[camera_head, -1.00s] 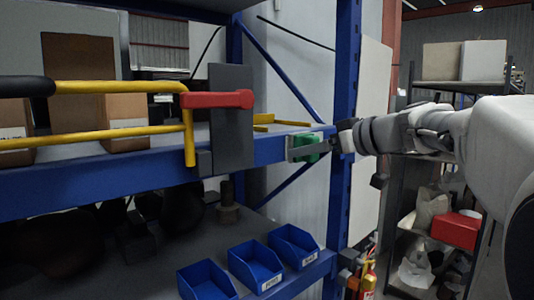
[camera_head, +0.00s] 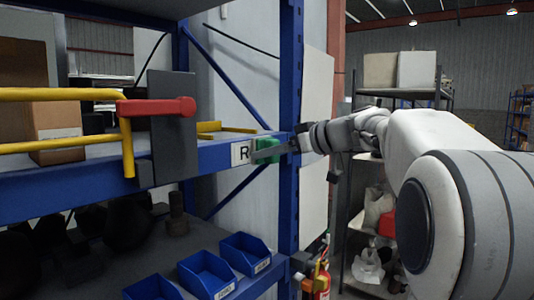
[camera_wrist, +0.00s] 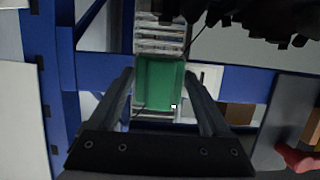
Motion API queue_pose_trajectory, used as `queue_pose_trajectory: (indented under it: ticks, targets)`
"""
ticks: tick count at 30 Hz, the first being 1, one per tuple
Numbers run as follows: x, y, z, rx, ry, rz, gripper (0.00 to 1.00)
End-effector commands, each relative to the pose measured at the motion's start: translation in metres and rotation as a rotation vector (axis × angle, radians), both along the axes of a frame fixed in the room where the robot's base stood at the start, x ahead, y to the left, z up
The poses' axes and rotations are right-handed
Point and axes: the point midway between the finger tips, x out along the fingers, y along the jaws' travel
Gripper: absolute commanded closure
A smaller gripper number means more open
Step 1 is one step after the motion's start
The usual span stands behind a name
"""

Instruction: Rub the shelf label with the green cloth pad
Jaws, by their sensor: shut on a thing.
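The shelf label (camera_head: 240,153), white with a dark R, is on the front of the blue shelf beam near the upright post. The green cloth pad (camera_head: 268,148) is at the beam just right of the label and may cover its right edge. My gripper (camera_head: 266,153) reaches in from the right, shut on the pad. In the wrist view the pad (camera_wrist: 158,82) sits between my fingers (camera_wrist: 158,100), with the white label (camera_wrist: 208,76) partly visible beside it. Whether the pad touches the label's face cannot be told.
A grey plate with a red handle (camera_head: 157,105) and yellow rails (camera_head: 60,94) stand left of the label. The blue upright post (camera_head: 290,120) is close on the right. Blue bins (camera_head: 207,275) sit on the lower shelf. A fire extinguisher (camera_head: 320,284) stands at lower right.

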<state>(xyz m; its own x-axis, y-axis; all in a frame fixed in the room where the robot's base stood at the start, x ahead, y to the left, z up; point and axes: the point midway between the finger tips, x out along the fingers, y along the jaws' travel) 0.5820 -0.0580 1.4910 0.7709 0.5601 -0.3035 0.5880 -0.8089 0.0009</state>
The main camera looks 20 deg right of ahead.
Motion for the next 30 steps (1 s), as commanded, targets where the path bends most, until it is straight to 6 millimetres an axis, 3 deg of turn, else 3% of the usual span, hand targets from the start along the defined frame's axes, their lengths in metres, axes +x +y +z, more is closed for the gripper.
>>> queue_pose_trajectory:
  ticks: [13,22,30]
  targets:
    - [0.019,-0.024,0.0,0.001,-0.001,0.0,0.63]
    - [0.016,-0.024,-0.001,-0.001,-0.001,-0.001,0.63]
    - [0.004,-0.007,-0.004,0.0,-0.003,0.001,0.63]
